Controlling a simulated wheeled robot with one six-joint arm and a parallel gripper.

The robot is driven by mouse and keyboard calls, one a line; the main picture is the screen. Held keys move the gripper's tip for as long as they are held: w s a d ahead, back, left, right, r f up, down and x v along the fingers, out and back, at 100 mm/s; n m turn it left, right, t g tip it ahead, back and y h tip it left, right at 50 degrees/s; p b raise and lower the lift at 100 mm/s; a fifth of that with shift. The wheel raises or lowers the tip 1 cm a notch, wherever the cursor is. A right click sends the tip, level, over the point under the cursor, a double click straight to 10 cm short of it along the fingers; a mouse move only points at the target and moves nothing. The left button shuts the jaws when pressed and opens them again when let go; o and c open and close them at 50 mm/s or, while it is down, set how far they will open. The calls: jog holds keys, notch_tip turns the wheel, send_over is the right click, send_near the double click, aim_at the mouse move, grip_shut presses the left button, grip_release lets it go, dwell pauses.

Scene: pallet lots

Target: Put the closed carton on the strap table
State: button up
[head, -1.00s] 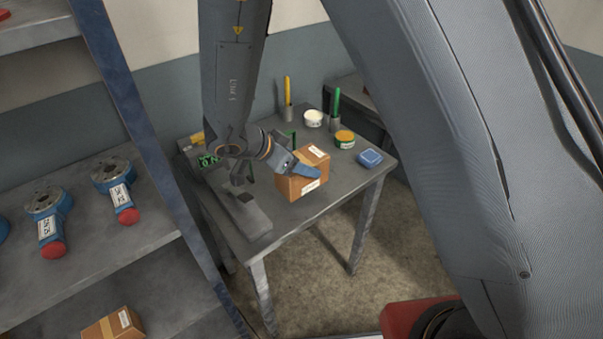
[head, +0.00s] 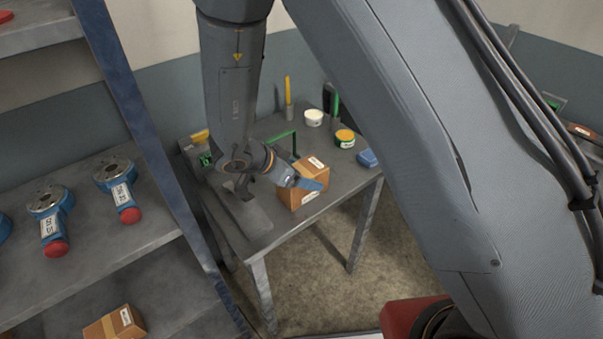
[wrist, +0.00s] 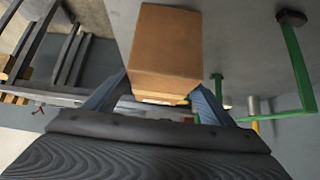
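The closed brown carton (head: 303,190) with white labels is at the front edge of the grey table (head: 285,228) in the head view. My gripper (head: 308,182) is at the carton, with a blue finger across its near side. In the wrist view the carton (wrist: 165,45) sits between the two blue fingers of my gripper (wrist: 160,88), which lean in against its sides. The gripper looks shut on it. I cannot tell whether the carton's underside touches the tabletop or hangs just above it.
The table also bears a white tub (head: 313,117), a yellow-green tin (head: 344,138), a blue box (head: 367,158), a green bracket (head: 283,135) and a long grey slab (head: 247,213). A shelf rack (head: 150,233) at left holds blue parts and another carton (head: 115,325).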

jog(key=shift+r, duration=0.1)
jog(key=shift+s+a+r, duration=0.1)
jog(key=shift+a+r, duration=0.15)
jog(key=shift+r, duration=0.05)
jog(key=b+v, duration=0.1)
jog(key=v, duration=0.5)
jog(key=shift+s+a+r, duration=0.15)
jog(key=shift+a+r, duration=0.05)
jog(key=shift+r, duration=0.05)
jog(key=w+d+r+n+t+y, duration=0.35)
jog(key=w+r+n+y, duration=0.2)
jog(key=w+y, duration=0.2)
jog(key=s+d+n+g, duration=0.5)
jog(key=s+d+g, duration=0.2)
jog(key=s+d, duration=0.9)
jog(key=s, duration=0.3)
jog(key=shift+s+n, duration=0.35)
jog(key=shift+s, duration=0.05)
